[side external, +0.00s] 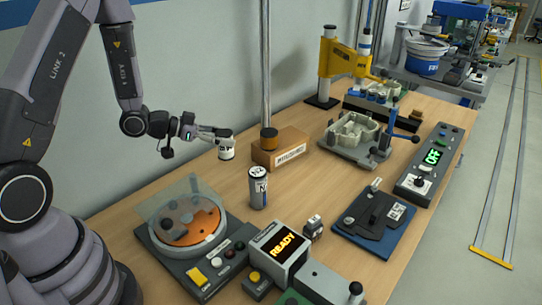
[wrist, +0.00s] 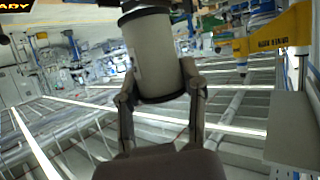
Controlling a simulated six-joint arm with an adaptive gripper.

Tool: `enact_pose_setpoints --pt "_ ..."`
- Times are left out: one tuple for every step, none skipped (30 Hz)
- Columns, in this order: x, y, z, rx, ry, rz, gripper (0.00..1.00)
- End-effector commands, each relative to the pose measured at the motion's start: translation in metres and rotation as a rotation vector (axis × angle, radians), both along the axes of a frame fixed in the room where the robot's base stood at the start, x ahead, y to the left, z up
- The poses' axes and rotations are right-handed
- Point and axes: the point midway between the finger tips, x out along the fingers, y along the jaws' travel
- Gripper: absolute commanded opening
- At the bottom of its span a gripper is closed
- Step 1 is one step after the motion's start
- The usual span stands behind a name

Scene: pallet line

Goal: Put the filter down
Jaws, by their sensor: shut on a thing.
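The filter is a short white cylinder with a dark-lettered label (side external: 227,153), near the wall side of the bench in the side view. My gripper (side external: 221,137) reaches in sideways from the left and is shut on it. In the wrist view the filter (wrist: 158,60) is a pale cylinder with a dark rim, clasped between both fingers (wrist: 161,95).
A grey labelled canister (side external: 258,190) stands on the bench (side external: 325,205) in front. A turntable device (side external: 188,222) stands front left. Bare wood lies between canister and box.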

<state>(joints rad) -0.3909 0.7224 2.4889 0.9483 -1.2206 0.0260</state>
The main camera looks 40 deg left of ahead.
Motion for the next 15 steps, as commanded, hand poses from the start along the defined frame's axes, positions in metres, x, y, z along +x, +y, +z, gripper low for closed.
enact_pose_setpoints --pt "-0.009 0.016 0.000 0.003 -0.003 -0.020 0.16" --pt "-0.015 0.022 0.000 0.004 -0.004 -0.041 0.16" --pt "-0.023 0.030 0.000 0.006 -0.006 -0.066 0.16" --pt "-0.029 0.035 0.000 0.008 -0.007 -0.084 0.16" --pt "-0.035 0.040 0.000 0.010 -0.009 -0.103 0.16" --pt "-0.043 0.046 0.000 0.012 -0.010 -0.124 0.16" --pt "-0.048 0.050 0.000 0.015 -0.011 -0.139 0.16" --pt "-0.054 0.053 0.000 0.016 -0.013 -0.152 0.16" --pt "-0.061 0.058 0.000 0.019 -0.013 -0.170 0.16" --pt "-0.066 0.061 0.000 0.021 -0.014 -0.182 0.16" --pt "-0.071 0.064 0.000 0.024 -0.015 -0.194 0.16" --pt "-0.077 0.068 -0.001 0.026 -0.016 -0.209 0.16" --pt "-0.080 0.069 -0.003 0.025 -0.016 -0.217 0.16" --pt "-0.079 0.067 -0.010 0.021 -0.014 -0.219 0.16" --pt "-0.078 0.066 -0.017 0.021 -0.013 -0.219 0.16"
